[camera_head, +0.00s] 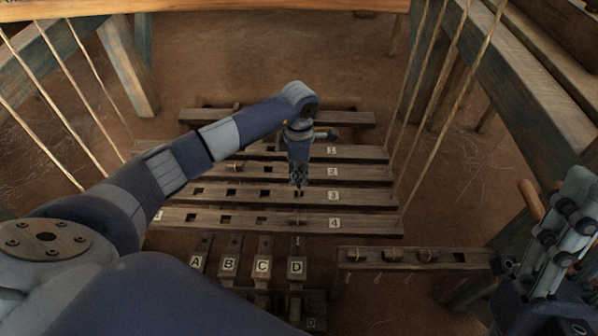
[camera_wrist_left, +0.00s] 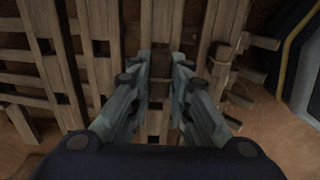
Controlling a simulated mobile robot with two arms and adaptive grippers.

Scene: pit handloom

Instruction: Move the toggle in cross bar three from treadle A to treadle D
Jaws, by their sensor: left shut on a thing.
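Cross bar three (camera_head: 248,194), a wooden bar with square holes, lies between bars two and four. Its hole in line with treadle A (camera_head: 196,262) looks empty. My left gripper (camera_head: 298,187) points down at cross bar three, in line with treadle D (camera_head: 296,267). It is shut on the toggle, which the fingers mostly hide; in the left wrist view a brown wooden piece (camera_wrist_left: 160,68) shows between the fingers. I cannot tell whether it sits in the hole. My right gripper (camera_head: 548,255) is at the right edge, its jaws unclear.
Other toggles sit in cross bar two (camera_head: 235,167) and cross bar four (camera_head: 297,218). A rack (camera_head: 340,256) at the right holds several toggles. Ropes (camera_head: 412,110) hang at both sides. Treadles B (camera_head: 229,265) and C (camera_head: 263,265) lie between A and D.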

